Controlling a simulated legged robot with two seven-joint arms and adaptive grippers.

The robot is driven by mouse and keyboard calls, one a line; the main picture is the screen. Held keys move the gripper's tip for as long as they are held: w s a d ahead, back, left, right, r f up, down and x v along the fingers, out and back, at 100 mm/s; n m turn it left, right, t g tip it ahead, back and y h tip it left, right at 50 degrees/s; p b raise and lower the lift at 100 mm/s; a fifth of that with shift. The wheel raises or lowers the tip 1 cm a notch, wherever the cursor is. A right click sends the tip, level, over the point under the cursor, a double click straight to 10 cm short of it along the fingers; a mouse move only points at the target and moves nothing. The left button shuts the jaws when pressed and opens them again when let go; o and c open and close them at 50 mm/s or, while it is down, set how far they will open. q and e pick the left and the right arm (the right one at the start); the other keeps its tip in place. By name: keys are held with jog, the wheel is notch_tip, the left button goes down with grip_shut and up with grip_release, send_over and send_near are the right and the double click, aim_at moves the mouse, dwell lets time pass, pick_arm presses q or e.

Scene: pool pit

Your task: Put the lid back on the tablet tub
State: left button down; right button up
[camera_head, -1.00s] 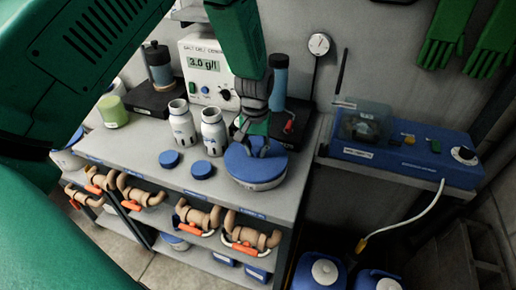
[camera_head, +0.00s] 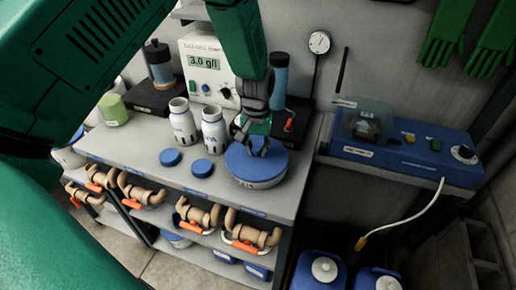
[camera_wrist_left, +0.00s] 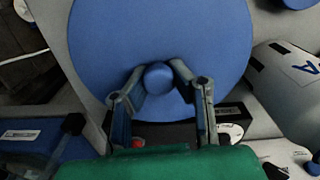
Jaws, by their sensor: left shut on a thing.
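The large round blue lid (camera_head: 240,160) sits on the white tablet tub (camera_head: 262,184) at the right end of the grey bench. The lid looks level, but whether it is fully seated I cannot tell. My left gripper (camera_head: 253,150) is above the lid and shut on its central knob. In the left wrist view, the fingers (camera_wrist_left: 158,88) close on both sides of the blue knob (camera_wrist_left: 158,76), and the lid (camera_wrist_left: 160,30) fills the top middle. The tub is hidden under the lid there. My right gripper is not in view.
Two white bottles (camera_head: 183,124) (camera_head: 213,130) stand left of the tub, with two small blue caps (camera_head: 170,157) (camera_head: 202,168) in front. A meter (camera_head: 208,70) stands behind. Orange-handled valves (camera_head: 198,217) sit below the bench top. A blue device (camera_head: 405,155) is at the right.

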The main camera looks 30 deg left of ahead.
pick_arm(q)
jog(key=shift+d, duration=0.1)
jog(key=shift+d+r+p, duration=0.15)
jog(key=shift+d+p, duration=0.15)
jog(key=shift+d, duration=0.15)
jog(key=shift+a, duration=0.15)
jog(key=c, duration=1.4)
grip_release()
jog(key=shift+o, duration=0.2)
jog(key=shift+o, duration=0.4)
jog(key=o, duration=0.4)
